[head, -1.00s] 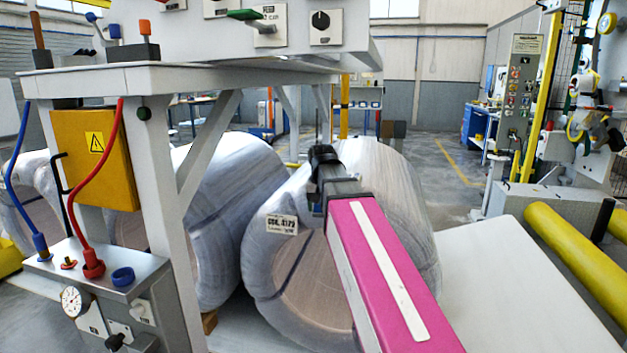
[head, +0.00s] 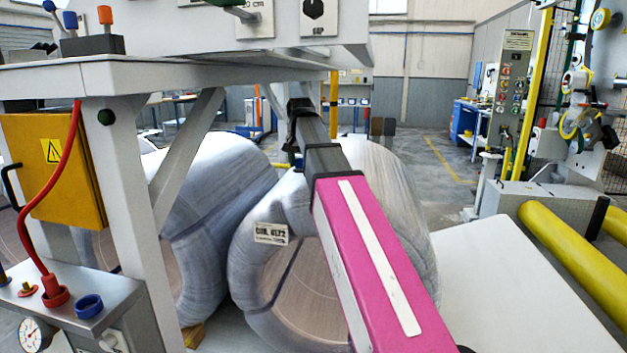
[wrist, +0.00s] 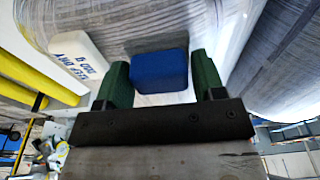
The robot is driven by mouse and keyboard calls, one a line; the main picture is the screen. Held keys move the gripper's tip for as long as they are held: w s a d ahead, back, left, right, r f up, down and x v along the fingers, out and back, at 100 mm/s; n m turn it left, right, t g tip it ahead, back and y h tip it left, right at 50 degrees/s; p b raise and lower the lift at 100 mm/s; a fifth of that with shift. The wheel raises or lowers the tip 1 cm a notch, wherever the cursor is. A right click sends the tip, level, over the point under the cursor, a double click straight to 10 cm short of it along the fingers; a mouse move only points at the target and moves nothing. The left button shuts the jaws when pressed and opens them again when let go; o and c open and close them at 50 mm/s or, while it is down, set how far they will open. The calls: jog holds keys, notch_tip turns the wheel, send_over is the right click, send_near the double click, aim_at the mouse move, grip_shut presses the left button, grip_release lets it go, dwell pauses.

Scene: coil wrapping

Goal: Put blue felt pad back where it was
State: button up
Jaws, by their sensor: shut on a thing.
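The blue felt pad (wrist: 160,72) shows in the wrist view as a small blue block. It sits between the two green fingers of my gripper (wrist: 161,80), which is shut on it. A film-wrapped coil fills the space behind the pad in that view; I cannot tell whether the pad touches it. In the head view my pink and grey arm reaches over the near wrapped coil (head: 400,215). The dark wrist end of the arm shows above the coil, but the fingers and the pad are hidden there.
A second wrapped coil (head: 215,190) stands to the left. A white bench frame (head: 120,180) with an orange box (head: 40,165) is at left. Yellow rollers (head: 575,255) are at right. A white "keep dry" packet (wrist: 80,52) lies near the pad.

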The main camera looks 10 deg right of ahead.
jog(key=w+d+f, duration=0.1)
jog(key=d, duration=0.1)
jog(key=w+d+f, duration=0.2)
jog(key=shift+w+d+f, duration=0.1)
jog(key=shift+w+f, duration=0.05)
jog(key=shift+w, duration=0.05)
jog(key=shift+f, duration=2.05)
jog(key=shift+f, duration=0.1)
jog(key=o, duration=0.8)
jog(key=shift+o, duration=0.2)
notch_tip(320, 180, up, 12)
jog(key=s, duration=0.1)
jog(key=shift+s+a, duration=0.3)
jog(key=shift+s, duration=0.05)
